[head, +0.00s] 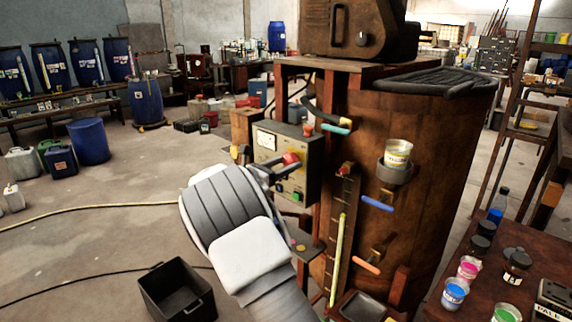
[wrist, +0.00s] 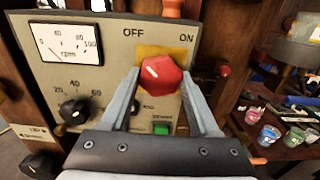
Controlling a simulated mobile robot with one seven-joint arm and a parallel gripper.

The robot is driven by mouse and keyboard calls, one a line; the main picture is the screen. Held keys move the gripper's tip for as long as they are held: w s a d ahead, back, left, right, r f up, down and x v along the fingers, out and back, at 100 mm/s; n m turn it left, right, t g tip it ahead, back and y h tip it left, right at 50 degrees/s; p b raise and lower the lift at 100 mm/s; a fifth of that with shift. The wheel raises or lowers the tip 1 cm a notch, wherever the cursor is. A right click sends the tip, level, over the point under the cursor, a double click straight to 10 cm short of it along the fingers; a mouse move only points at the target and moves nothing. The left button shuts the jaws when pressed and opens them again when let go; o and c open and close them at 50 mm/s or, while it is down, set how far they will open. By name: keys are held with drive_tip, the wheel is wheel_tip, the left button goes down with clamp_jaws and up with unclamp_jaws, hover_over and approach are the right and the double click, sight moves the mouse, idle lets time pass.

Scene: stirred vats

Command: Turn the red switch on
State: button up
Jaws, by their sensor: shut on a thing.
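The red switch (wrist: 162,76) is a faceted knob on a yellow plate (wrist: 150,51) of the control panel, below the labels OFF and ON. Its white mark points up and left, toward the OFF side. My gripper (wrist: 161,84) has one finger on each side of the knob and is shut on it. In the head view the red switch (head: 291,158) shows on the grey panel box (head: 268,141), with my gripper (head: 282,168) at it. My arm hides the lower left of the panel there.
The panel also bears an rpm meter (wrist: 71,44), a black dial (wrist: 73,111) and a green button (wrist: 161,128). A large brown vat (head: 440,160) stands right of it, with tools hung on its side. A black bin (head: 177,291) is on the floor.

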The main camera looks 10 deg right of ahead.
drive_tip(key=shift+m+b, duration=0.3)
drive_tip(key=shift+b, duration=0.1)
drive_tip(key=m+b, duration=0.1)
drive_tip(key=b, duration=0.1)
drive_tip(key=m+b, duration=0.2)
drive_tip(key=shift+f+m, duration=0.25)
drive_tip(key=shift+m, duration=0.05)
drive_tip(key=m+b, duration=0.5)
drive_tip(key=b, duration=0.1)
drive_tip(key=shift+a, duration=0.1)
drive_tip(key=m+b, duration=0.4)
drive_tip(key=b, duration=0.1)
drive_tip(key=shift+m, duration=0.4)
drive_tip(key=m+b, duration=0.1)
drive_tip(key=m, duration=0.1)
drive_tip(key=m+b, duration=0.1)
drive_tip(key=b, duration=0.1)
drive_tip(key=shift+w+r+m+b, duration=0.1)
drive_tip(key=shift+r+m+b, duration=0.2)
drive_tip(key=shift+m, duration=0.1)
drive_tip(key=o, duration=1.4)
drive_tip(key=shift+r, duration=0.1)
drive_tip(key=shift+a, duration=0.1)
